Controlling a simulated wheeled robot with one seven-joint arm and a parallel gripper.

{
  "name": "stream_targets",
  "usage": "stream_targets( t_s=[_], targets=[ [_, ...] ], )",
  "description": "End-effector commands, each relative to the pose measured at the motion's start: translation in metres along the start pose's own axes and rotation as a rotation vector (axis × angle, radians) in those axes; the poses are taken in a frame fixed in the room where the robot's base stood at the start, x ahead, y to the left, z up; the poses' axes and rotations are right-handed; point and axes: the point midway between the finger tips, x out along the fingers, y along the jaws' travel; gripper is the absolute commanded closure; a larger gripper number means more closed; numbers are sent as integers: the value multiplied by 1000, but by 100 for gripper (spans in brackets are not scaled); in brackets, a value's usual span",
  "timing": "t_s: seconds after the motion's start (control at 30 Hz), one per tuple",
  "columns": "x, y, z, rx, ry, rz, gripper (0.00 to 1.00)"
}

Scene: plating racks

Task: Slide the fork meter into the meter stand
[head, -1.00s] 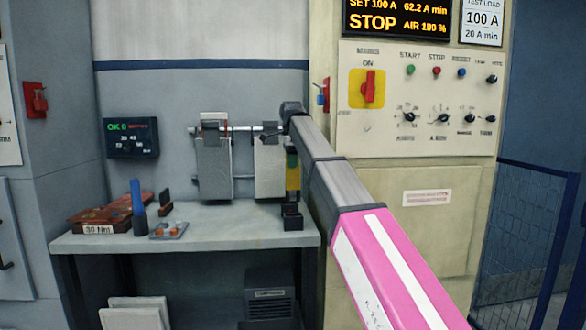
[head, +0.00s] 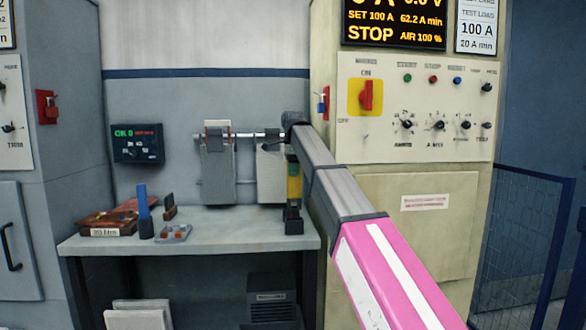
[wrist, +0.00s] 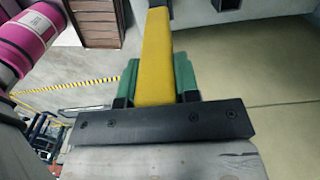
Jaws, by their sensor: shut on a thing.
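The fork meter has a yellow body that shows below my wrist in the head view (head: 294,186) and large in the wrist view (wrist: 154,60). My gripper (wrist: 155,88) is shut on it, with green pads on both sides. The meter hangs about upright over the bench's right end. A small black block, which looks like the meter stand (head: 293,226), is on the bench directly below the yellow body. I cannot tell whether meter and stand touch. The meter's lower end is dark and hard to separate from the stand.
The bench (head: 220,232) has free room in its middle. A blue upright piece (head: 144,212) and a brown tray (head: 108,220) stand at its left. Two pale panels hang from a rail (head: 245,135) just left of the meter. A control cabinet (head: 415,150) stands at right.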

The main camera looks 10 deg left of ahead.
Motion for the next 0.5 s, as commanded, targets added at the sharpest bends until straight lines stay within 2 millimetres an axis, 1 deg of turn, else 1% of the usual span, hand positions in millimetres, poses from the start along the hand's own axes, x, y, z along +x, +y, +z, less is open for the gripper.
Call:
stream_targets(
  t_s=[0.5],
  targets=[
    [31, 1, 0, 0, 0, 0, 100]
  ],
)
